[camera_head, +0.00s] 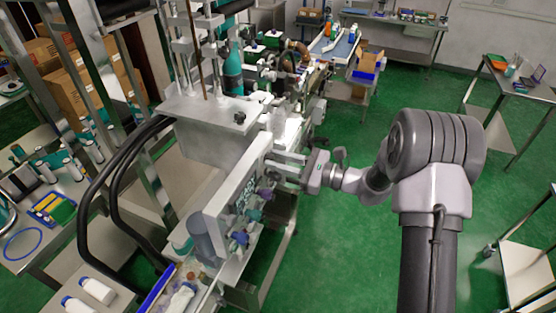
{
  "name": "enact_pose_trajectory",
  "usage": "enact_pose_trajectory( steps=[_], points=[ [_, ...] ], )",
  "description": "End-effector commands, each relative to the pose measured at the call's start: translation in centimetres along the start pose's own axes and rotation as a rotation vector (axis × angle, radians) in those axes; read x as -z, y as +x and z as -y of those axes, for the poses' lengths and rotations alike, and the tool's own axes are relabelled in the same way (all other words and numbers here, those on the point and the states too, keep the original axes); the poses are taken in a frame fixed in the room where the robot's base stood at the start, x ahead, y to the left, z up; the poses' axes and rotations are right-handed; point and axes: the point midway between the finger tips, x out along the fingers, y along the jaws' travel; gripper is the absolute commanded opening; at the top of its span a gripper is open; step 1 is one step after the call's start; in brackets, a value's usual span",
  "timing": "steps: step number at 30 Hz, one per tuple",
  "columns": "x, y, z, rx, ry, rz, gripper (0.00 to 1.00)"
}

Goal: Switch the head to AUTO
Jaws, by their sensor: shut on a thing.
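The sleeve applicator's pale control panel (217,208) slants across the middle of the view, with dark lettering on its face. My gripper (276,166) reaches in from the right to the panel's far upper end. Its fingers are shut on a control there, which they hide. The control's setting and any AUTO mark are too small or hidden to read.
The applicator's steel housing (205,117) and a teal bottle (232,72) stand behind the panel. Black hoses (86,205) curve at the left. A parts table (50,258) is at lower left. Green floor (345,265) is clear right of the machine.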

Motion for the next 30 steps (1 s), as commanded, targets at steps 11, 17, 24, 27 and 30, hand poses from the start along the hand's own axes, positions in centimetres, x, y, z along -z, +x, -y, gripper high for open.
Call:
enact_pose_trajectory(
  steps=[11, 17, 24, 27, 30],
  points=[
    [-0.02, -0.02, 0.03, 0.000, 0.123, -0.001, 0.00],
    [-0.07, -0.02, 0.08, 0.000, 0.287, -0.001, 0.00],
    [-0.09, -0.02, 0.14, 0.000, 0.490, -0.001, 0.00],
    [-0.07, -0.02, 0.16, 0.000, 0.565, -0.001, 0.00],
    [-0.06, -0.02, 0.17, 0.000, 0.631, 0.000, 0.00]
  ],
)
